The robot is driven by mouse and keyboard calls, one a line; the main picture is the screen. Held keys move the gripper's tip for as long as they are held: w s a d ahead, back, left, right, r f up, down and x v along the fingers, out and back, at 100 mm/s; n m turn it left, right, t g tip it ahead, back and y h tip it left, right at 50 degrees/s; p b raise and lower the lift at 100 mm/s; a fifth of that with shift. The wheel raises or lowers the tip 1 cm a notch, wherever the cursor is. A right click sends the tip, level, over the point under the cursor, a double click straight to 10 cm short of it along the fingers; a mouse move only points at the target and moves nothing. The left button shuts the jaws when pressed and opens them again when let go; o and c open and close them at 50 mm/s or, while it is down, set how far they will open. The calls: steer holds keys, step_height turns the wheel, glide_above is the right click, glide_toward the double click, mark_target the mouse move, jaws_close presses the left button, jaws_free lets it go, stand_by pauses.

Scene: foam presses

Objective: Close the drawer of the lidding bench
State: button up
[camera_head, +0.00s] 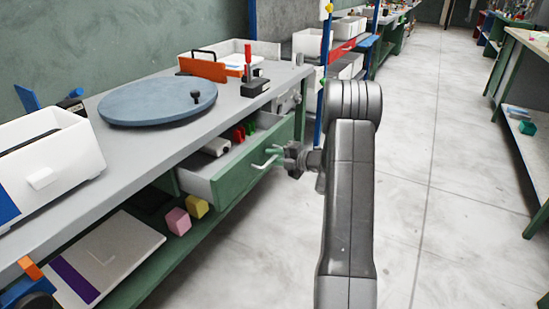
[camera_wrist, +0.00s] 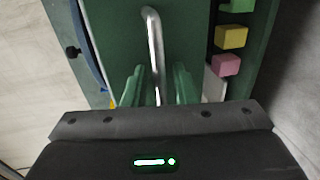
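The lidding bench (camera_head: 150,140) stands along the left wall. Its drawer (camera_head: 240,170) is pulled out and has a green front, pale side walls and a pale bar handle (camera_head: 262,163). My gripper (camera_head: 276,156) is at the drawer front, by the handle. In the wrist view, the handle (camera_wrist: 153,40) runs between my two green fingers (camera_wrist: 158,82), with a gap visible on each side. The gripper is open around the handle, not closed on it. The handle's near end is hidden behind the gripper body.
The drawer holds a white item (camera_head: 216,146) and small red and green pieces. A blue-grey disc (camera_head: 150,101) and a white bin (camera_head: 50,165) sit on the benchtop. Pink (camera_head: 178,221) and yellow (camera_head: 197,206) blocks lie on the shelf below. The floor to the right is clear.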

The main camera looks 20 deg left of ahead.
jaws_close()
steer(key=r+x, duration=0.1)
steer(key=x, duration=0.3)
steer(key=r+b+x, duration=0.1)
steer(key=x, duration=0.4)
steer(key=r+b+x, duration=0.1)
steer(key=x, duration=0.4)
steer(key=shift+a+f, duration=0.15)
steer(key=shift+a, duration=0.65)
steer(key=shift+r, duration=0.2)
jaws_free()
steer(key=shift+a+f, duration=0.1)
steer(key=shift+a, duration=0.1)
